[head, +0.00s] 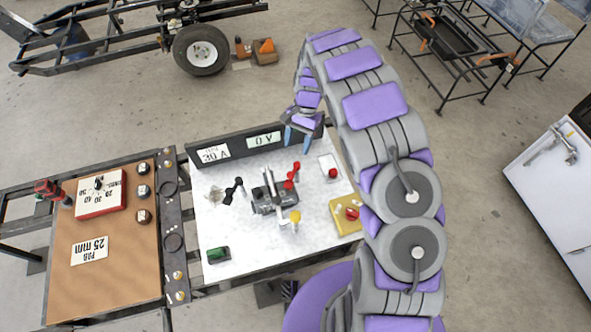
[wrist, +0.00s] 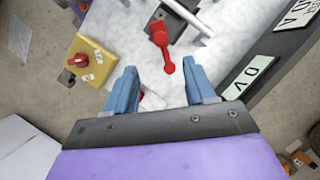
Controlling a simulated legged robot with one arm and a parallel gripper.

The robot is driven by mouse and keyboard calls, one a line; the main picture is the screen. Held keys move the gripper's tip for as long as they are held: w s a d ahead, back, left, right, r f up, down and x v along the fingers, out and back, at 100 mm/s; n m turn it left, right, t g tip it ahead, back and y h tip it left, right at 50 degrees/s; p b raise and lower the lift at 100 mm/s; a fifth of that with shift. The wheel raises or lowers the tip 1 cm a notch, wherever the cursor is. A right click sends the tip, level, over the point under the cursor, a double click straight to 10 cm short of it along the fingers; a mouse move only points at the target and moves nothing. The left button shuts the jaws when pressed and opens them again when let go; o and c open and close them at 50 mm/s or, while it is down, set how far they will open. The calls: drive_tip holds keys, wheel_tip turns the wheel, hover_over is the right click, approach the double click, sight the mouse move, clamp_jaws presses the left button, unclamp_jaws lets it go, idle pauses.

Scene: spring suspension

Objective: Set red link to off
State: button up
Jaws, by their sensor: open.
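The red link (head: 292,176) is a short red lever with rounded ends. It is fixed at one end by a dark grey block (head: 266,200) on the white panel (head: 235,240). In the wrist view the red link (wrist: 163,48) points toward my gripper, its free end near the gap between the fingertips. My gripper (head: 297,146) is open and empty, with two blue fingers, above the panel's back part. It shows in the wrist view (wrist: 160,70) with the fingers on either side of the link's line. I cannot tell whether they touch it.
A black link (head: 233,190) and a yellow-ended lever (head: 295,217) stand by the block. A yellow box (head: 345,216) with a red knob and a red button (head: 333,173) lie to the right.

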approach(291, 175)
drive_tip(key=shift+s+a+f+b, duration=0.15)
drive_tip(key=shift+a+f+b, duration=0.15)
drive_tip(key=shift+f, duration=0.3)
drive_tip(key=shift+s+a+f+b, duration=0.15)
drive_tip(key=shift+a+f, duration=0.2)
drive_tip(key=shift+f, duration=0.25)
drive_tip(key=x, duration=0.3)
drive_tip(key=d+x, duration=0.1)
drive_tip(key=x, duration=0.1)
drive_tip(key=shift+s+f+b, duration=0.1)
drive_tip(key=shift+f+b, duration=0.1)
drive_tip(key=shift+b, duration=0.2)
drive_tip(key=shift+a, duration=0.5)
drive_tip(key=shift+d, duration=0.65)
drive_tip(key=c, duration=0.6)
drive_tip(key=shift+a, duration=0.1)
drive_tip(key=shift+c, duration=1.4)
drive_tip(key=shift+a, duration=0.25)
clamp_jaws()
